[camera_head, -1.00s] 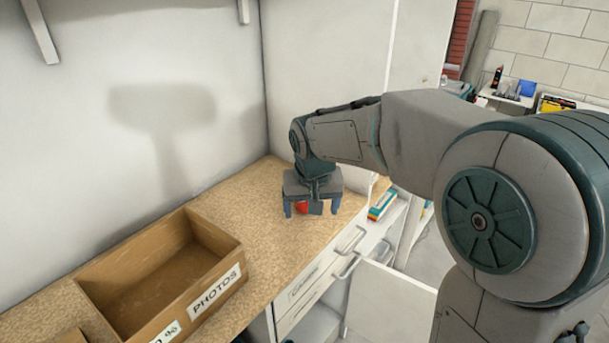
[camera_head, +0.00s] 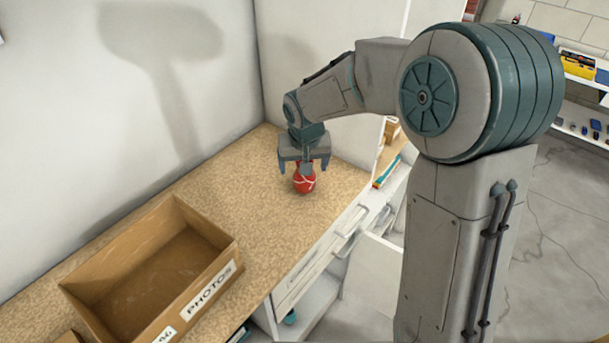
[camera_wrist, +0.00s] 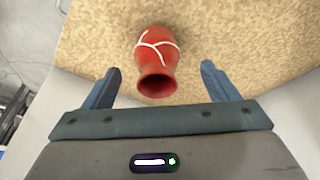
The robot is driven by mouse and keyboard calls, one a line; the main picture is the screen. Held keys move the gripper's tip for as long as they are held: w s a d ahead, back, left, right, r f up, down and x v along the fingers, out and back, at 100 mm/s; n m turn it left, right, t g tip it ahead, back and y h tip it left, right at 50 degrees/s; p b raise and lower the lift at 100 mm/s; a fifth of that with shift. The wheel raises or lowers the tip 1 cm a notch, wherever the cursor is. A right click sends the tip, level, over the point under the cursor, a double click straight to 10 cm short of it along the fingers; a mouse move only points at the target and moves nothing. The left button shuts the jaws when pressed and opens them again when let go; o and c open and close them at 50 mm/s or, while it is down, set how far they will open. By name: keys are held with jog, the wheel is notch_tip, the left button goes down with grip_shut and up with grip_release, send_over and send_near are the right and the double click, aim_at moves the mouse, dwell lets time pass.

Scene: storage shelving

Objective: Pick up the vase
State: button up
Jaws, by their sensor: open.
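The vase is red with thin white lines and a flared mouth. In the head view the vase (camera_head: 304,182) stands on the speckled tan counter (camera_head: 285,222), partly hidden behind my gripper. My gripper (camera_head: 305,168) is above it, pointing down, with its two fingers spread. In the wrist view the vase (camera_wrist: 157,62) lies between and beyond the fingertips, its dark mouth toward the camera. My gripper (camera_wrist: 160,75) is open there, with a clear gap on each side of the vase. No contact shows.
An open brown box labelled PHOTOS (camera_head: 222,288) stands on the counter at the left. Walls close in the back and left. White drawers (camera_head: 310,275) and an open door (camera_head: 372,295) are below the front edge. The counter between box and vase is clear.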

jog(key=shift+p+x, duration=0.7)
jog(key=shift+x, duration=2.05)
jog(key=shift+d, duration=0.2)
jog(key=c, duration=1.2)
